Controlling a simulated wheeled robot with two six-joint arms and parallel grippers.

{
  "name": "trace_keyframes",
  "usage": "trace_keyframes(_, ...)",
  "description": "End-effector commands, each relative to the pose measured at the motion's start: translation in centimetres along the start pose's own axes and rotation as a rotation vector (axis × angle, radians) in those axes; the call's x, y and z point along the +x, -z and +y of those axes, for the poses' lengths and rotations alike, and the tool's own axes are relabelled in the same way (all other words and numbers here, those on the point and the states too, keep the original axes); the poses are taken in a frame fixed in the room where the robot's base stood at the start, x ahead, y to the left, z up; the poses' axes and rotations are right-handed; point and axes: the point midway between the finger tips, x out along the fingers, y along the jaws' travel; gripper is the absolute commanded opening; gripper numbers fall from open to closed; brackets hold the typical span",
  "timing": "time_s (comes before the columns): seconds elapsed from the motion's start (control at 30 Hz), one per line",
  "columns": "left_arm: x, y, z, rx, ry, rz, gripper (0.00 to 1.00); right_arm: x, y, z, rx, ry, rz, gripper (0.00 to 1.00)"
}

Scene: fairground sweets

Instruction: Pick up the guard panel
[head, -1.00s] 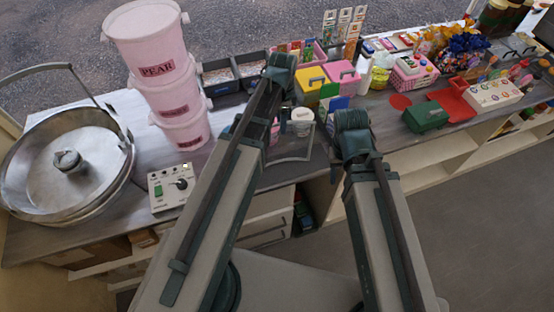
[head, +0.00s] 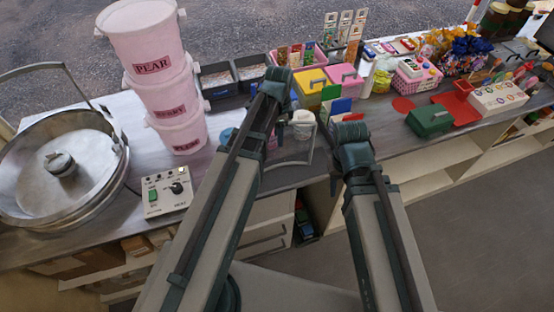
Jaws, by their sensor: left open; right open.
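A thin grey-framed piece, which looks like the guard panel (head: 312,150), stands on the counter between my two arms. Its left part is hidden behind my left arm. My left gripper (head: 275,86) is at the far end of the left arm, left of and beyond the frame. My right gripper (head: 351,134) is at the end of the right arm, just right of the frame. The fingers of both are hard to make out. Neither shows anything held, and I cannot see contact with the frame.
A metal floss bowl (head: 35,165), a control box (head: 165,190) and stacked pink tubs (head: 165,75) stand at left. A white cup (head: 302,122) is behind the frame. Yellow (head: 311,80) and pink boxes and a green box (head: 430,120) crowd the right. Open shelves lie below.

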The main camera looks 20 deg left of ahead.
Motion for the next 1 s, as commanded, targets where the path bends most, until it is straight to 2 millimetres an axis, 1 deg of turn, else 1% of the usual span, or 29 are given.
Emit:
trace_keyframes(0.03, -0.03, 0.01, 0.00, 0.000, 0.000, 0.000, 0.41, -0.03, 0.00, 0.00, 0.000, 0.000, 0.000, 0.45)
trace_keyframes(0.17, -0.03, 0.01, 0.01, 0.000, 0.000, 0.000, 0.17, -0.03, 0.00, 0.00, 0.000, 0.000, 0.000, 0.45)
trace_keyframes(0.2, -0.03, 0.01, 0.01, 0.000, 0.000, 0.000, 0.10, -0.03, 0.00, 0.00, 0.000, 0.000, 0.000, 0.45)
trace_keyframes(0.27, -0.03, 0.01, 0.00, 0.000, 0.000, 0.000, 0.00, -0.03, 0.00, 0.00, 0.000, 0.000, 0.000, 0.45)
trace_keyframes(1.0, -0.02, 0.02, 0.01, 0.000, 0.000, 0.000, 0.00, -0.02, 0.00, 0.00, 0.000, 0.000, 0.000, 0.45)
